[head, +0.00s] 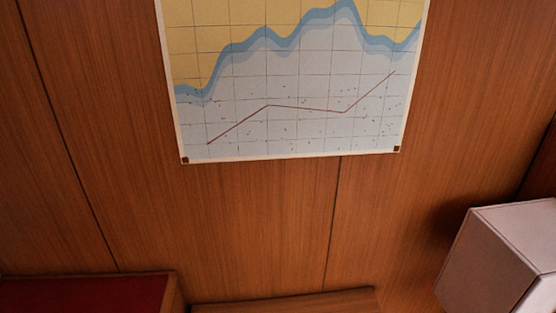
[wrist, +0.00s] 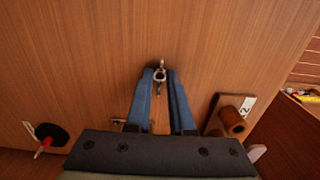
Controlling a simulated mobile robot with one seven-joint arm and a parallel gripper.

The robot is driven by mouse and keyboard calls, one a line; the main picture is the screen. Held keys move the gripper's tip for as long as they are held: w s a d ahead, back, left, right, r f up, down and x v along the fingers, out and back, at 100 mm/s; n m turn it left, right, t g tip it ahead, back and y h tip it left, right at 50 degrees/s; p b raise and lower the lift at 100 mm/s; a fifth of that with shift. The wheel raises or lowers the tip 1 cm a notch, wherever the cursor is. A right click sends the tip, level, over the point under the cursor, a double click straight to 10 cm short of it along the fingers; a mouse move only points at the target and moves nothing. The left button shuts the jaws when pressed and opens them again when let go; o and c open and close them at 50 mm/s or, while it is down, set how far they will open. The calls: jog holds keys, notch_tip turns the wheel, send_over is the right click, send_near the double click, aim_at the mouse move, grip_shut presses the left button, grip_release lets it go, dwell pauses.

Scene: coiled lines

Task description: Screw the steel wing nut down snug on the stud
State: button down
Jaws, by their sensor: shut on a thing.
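My gripper (wrist: 160,78) shows in the wrist view, its two blue fingers reaching forward to the wood-panelled wall. The fingers are shut on the steel wing nut (wrist: 160,74), a small grey metal piece between the fingertips. One wing points up and another down, and a round centre shows between them. The stud cannot be made out apart from the nut, and I cannot tell whether the nut sits flush. The head view shows neither the gripper nor the nut.
In the wrist view, a brown peg on a plate (wrist: 231,120) is to the right, and a black round thing with a red handle (wrist: 50,137) is at lower left. The head view shows a wall chart (head: 290,85) and a pale box (head: 495,255).

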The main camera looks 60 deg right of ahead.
jog(key=shift+r+p, duration=0.35)
jog(key=shift+r, duration=0.05)
notch_tip(320, 180, up, 2)
jog(key=shift+r+p, duration=0.1)
jog(key=shift+p, duration=1.05)
